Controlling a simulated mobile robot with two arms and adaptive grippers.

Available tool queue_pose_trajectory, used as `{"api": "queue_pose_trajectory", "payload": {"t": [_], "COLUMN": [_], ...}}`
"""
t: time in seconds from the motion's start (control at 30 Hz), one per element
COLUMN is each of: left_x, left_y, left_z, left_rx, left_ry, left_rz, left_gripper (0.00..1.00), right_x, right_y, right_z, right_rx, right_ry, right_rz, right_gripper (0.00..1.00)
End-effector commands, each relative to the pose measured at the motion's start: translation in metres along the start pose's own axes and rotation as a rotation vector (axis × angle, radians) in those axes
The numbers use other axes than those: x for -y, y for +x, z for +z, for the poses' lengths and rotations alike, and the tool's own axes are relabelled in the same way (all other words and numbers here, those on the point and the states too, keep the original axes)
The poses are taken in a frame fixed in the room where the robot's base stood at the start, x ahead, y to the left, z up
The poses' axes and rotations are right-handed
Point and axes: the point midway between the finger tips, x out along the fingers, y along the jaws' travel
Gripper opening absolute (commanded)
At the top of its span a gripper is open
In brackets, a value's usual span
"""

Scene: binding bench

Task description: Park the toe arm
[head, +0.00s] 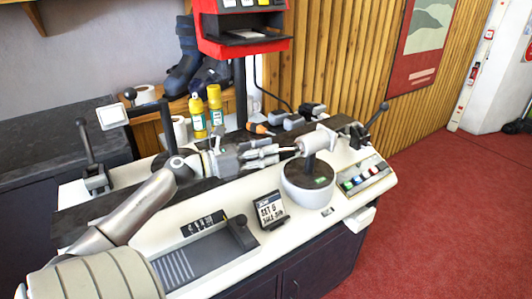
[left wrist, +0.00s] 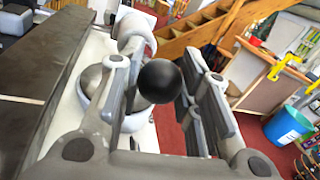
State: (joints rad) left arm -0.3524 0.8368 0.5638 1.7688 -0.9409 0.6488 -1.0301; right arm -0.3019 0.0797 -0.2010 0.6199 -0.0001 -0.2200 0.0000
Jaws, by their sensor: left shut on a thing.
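My left gripper (head: 278,155) reaches in from the left over the middle of the bench. In the left wrist view its fingers (left wrist: 164,66) close around a black ball knob (left wrist: 160,82), which sits between them. The knob is hidden by the fingers in the head view, and which part it belongs to cannot be told for sure. A pale cylinder (head: 317,142) stands on a dark post just beyond the fingertips, above a round white bowl-shaped base (head: 306,196). My right gripper is not in view.
Black-knobbed levers stand at the bench's left (head: 83,140) and right end (head: 375,118). Yellow bottles (head: 214,105) and a red display unit (head: 243,30) are behind. A small sign (head: 270,209) stands in front. Red carpet on the right is clear.

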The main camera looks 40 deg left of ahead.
Motion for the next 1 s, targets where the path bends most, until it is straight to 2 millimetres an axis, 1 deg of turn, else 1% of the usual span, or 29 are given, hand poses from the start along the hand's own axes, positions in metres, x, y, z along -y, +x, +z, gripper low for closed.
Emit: {"api": "queue_pose_trajectory", "payload": {"t": [0.03,0.23,0.27,0.43,0.8,0.87,1.0], "left_x": [-0.003,-0.003,-0.004,-0.003,-0.001,-0.001,-0.001], "left_y": [-0.001,-0.001,-0.001,0.0,-0.002,-0.006,-0.023], "left_z": [0.005,0.006,0.006,0.005,0.002,0.002,0.002], "left_rx": [0.009,0.011,0.011,0.009,0.004,0.004,0.004], "left_ry": [0.005,0.006,0.006,0.005,0.002,0.001,0.001], "left_rz": [0.009,0.01,0.011,0.008,0.004,0.005,0.006], "left_gripper": [0.0,0.0,0.32,0.54,0.54,0.54,0.54], "right_x": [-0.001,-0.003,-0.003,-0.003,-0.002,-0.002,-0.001], "right_y": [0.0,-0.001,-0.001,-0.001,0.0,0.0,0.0], "right_z": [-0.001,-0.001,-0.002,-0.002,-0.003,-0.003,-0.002], "right_rx": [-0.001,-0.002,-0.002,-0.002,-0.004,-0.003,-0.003], "right_ry": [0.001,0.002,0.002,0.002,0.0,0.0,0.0], "right_rz": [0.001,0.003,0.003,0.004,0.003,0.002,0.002], "right_gripper": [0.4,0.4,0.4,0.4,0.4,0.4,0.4]}}
